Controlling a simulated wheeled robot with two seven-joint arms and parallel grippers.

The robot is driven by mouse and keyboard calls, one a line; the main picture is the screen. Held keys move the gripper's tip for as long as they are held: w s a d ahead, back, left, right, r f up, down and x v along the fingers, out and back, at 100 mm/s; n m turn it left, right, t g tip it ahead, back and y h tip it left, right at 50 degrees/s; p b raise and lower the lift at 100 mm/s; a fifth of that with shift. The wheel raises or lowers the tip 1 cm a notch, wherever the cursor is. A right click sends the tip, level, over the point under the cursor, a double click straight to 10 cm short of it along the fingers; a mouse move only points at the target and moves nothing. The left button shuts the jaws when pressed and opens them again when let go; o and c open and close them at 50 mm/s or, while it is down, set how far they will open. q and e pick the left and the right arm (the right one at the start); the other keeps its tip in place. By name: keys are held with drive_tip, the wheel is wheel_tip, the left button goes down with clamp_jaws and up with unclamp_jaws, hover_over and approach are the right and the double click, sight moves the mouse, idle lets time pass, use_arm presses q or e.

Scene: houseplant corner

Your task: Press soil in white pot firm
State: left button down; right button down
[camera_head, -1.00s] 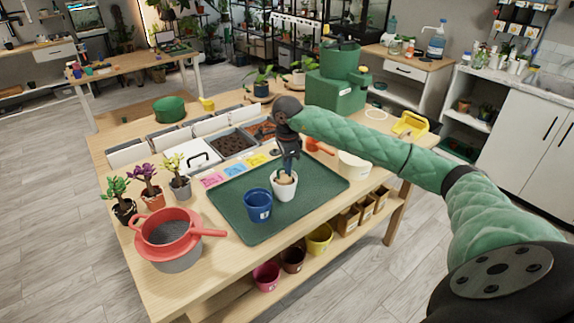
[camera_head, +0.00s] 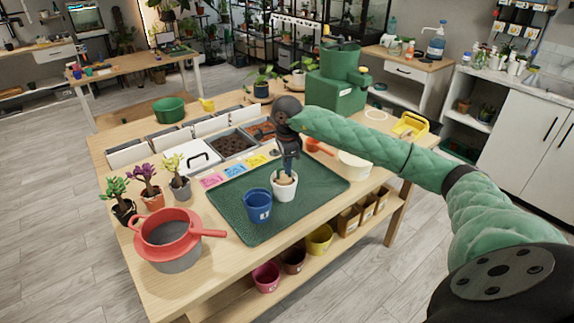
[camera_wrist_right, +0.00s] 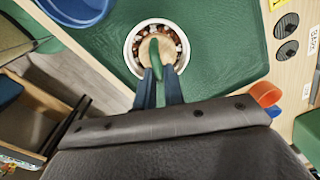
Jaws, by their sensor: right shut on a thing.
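The white pot (camera_head: 285,191) stands upright on the green mat (camera_head: 318,190). It also shows in the wrist view (camera_wrist_right: 128,52). My right gripper (camera_head: 287,170) is above the pot, pointing down. Its blue fingers (camera_wrist_right: 158,88) are shut on the green handle of a tamper (camera_wrist_right: 154,53). The tamper's round wooden disc is inside the pot's rim and covers most of the soil. A ring of brown soil with pale bits shows around the disc. Whether the disc presses on the soil is hard to tell. My left gripper is not in view.
A blue pot (camera_head: 257,206) stands close left of the white pot. A red sieve (camera_head: 166,228) sits on a grey pot at the front left. Soil bins (camera_head: 233,144) and coloured cards (camera_head: 235,168) lie behind the mat. The mat's right part is clear.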

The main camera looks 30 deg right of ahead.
drive_tip(key=shift+r+p, duration=1.15)
drive_tip(key=shift+r, duration=2.85)
